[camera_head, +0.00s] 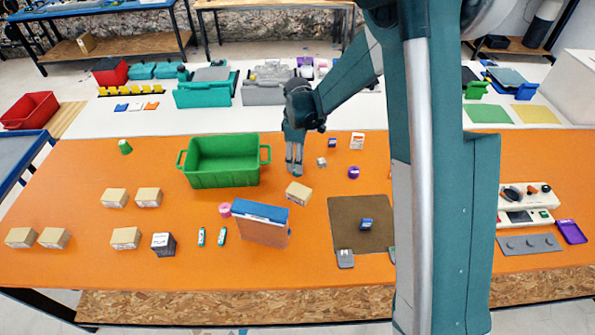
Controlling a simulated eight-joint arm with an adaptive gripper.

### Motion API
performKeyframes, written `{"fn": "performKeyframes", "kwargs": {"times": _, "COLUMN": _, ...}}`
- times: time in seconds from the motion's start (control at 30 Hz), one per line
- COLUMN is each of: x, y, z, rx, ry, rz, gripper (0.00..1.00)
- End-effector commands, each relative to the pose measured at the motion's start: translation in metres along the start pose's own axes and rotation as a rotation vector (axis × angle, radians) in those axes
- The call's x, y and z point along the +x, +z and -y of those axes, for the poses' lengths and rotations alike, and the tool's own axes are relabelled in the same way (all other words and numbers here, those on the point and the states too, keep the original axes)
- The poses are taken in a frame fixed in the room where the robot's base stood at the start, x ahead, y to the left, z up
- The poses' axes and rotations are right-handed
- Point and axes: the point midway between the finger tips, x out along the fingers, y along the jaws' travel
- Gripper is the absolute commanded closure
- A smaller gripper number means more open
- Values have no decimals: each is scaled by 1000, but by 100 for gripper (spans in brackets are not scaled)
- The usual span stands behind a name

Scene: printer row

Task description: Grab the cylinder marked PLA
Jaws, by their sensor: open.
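Several small cylinders are on the orange table, and no PLA mark is legible on any at this size. A green one (125,147) stands at the far left. A pink one (225,209) sits at the left end of a blue-topped box. A purple one (353,172) is right of centre. My gripper (294,170) points down, open and seemingly empty, between the green bin and the purple cylinder. It appears above or just behind a tan box (298,193), apart from all the cylinders. Its height over the table is hard to tell.
A green bin (223,180) stands left of my gripper. The blue-topped box (261,222) stands in front. A small pale cube (321,162) lies to its right. A brown mat (345,240) bears a blue block.

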Motion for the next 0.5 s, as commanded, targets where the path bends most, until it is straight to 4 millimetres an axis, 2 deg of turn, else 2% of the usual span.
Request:
{"fn": "performKeyframes", "kwargs": {"times": 0.3, "x": 35, "y": -1, "z": 0, "rx": 0, "ry": 0, "rz": 0, "gripper": 57}}
{"fn": "performKeyframes", "kwargs": {"times": 0.5, "x": 42, "y": -1, "z": 0, "rx": 0, "ry": 0, "rz": 0, "gripper": 57}}
